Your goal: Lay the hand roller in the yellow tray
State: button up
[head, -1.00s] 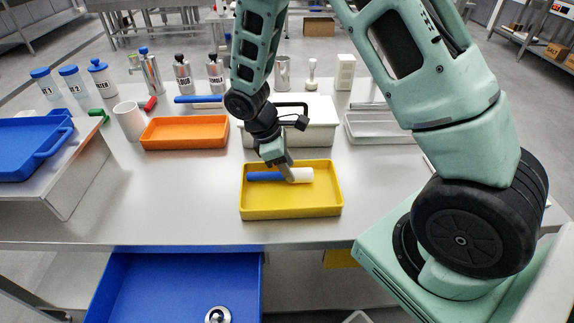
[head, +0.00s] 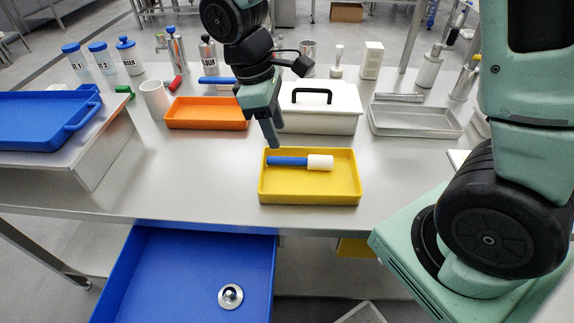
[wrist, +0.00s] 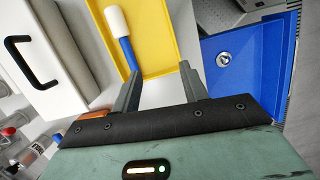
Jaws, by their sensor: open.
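The hand roller (head: 300,161) has a blue handle and a white roller head. It lies flat in the yellow tray (head: 310,196), with the white head toward the right. In the wrist view the roller (wrist: 121,40) also lies inside the yellow tray (wrist: 160,45). My gripper (head: 275,141) is above the tray's back left side, apart from the roller. In the wrist view its two fingers (wrist: 161,90) are spread with nothing between them.
A white box with a black handle (head: 320,120) stands behind the tray. An orange tray (head: 207,126) is at back left and a grey tray (head: 415,133) at back right. A blue drawer (head: 190,265) is open below the table, holding a small metal item (head: 230,296).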

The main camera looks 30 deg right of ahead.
jog(key=s+a+r+m+t+y, duration=0.1)
jog(key=s+a, duration=0.3)
jog(key=s, duration=0.4)
jog(key=s+a+r+m+y, duration=0.1)
jog(key=s+a, duration=0.2)
jog(key=s, duration=0.6)
jog(key=shift+a+r+m+t+y, duration=0.25)
jog(key=shift+a+m+t+y, duration=0.15)
